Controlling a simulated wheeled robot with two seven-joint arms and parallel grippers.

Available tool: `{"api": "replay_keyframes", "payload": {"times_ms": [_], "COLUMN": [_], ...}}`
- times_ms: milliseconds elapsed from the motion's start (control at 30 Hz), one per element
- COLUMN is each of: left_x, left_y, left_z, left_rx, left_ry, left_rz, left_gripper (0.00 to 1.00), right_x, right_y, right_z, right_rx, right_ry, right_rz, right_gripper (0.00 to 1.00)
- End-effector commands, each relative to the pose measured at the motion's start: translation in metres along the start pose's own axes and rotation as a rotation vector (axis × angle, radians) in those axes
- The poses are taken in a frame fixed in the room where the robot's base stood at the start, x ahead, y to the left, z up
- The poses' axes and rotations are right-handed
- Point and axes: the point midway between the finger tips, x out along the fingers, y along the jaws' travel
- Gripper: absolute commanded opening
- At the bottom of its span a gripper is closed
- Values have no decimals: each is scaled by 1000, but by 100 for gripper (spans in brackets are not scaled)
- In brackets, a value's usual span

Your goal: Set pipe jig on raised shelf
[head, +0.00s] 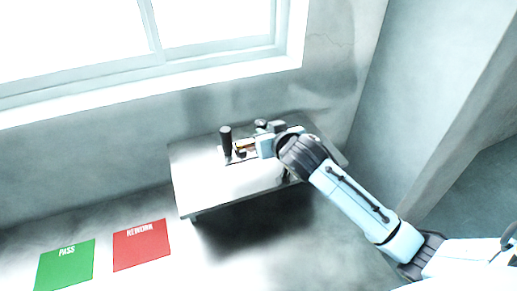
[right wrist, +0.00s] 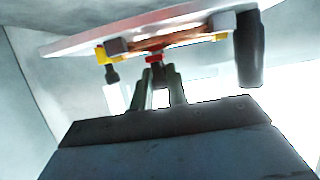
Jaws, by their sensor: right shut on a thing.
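The pipe jig (head: 241,153) is at the raised shelf (head: 200,180) in the head view, with a dark upright handle at its left end. In the right wrist view the jig (right wrist: 170,42) shows a copper-coloured pipe, grey end blocks, yellow and red parts and the dark handle. My right gripper (head: 257,147) reaches in from the right over the shelf and is shut on the jig; its fingers (right wrist: 158,72) meet it near the red part. My arm hides the jig's right side. I cannot tell whether its underside touches the shelf. My left gripper is not in view.
A green PASS mat (head: 65,268) and a red REWORK mat (head: 141,249) lie on the lower surface at left. The shelf's front left part is bare. A wall and window (head: 130,70) stand behind, with another wall at right.

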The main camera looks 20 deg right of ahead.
Motion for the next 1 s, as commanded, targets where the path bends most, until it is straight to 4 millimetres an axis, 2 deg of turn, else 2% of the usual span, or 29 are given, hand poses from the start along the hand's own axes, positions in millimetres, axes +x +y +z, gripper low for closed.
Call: {"api": "replay_keyframes", "payload": {"times_ms": [100,233,367,567,1000], "left_x": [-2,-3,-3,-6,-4], "left_y": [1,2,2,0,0], "left_z": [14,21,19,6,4], "left_rx": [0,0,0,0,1], "left_ry": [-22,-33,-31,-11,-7], "left_rz": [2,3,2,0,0], "left_gripper": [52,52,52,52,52], "right_x": [8,14,17,27,30], "right_y": [0,0,0,0,-1], "right_z": [18,31,40,63,71], "right_rx": [1,1,0,1,1], "right_ry": [2,6,6,4,7], "right_rz": [-1,-1,-1,-1,-3], "right_gripper": [0,0,0,0,0]}}
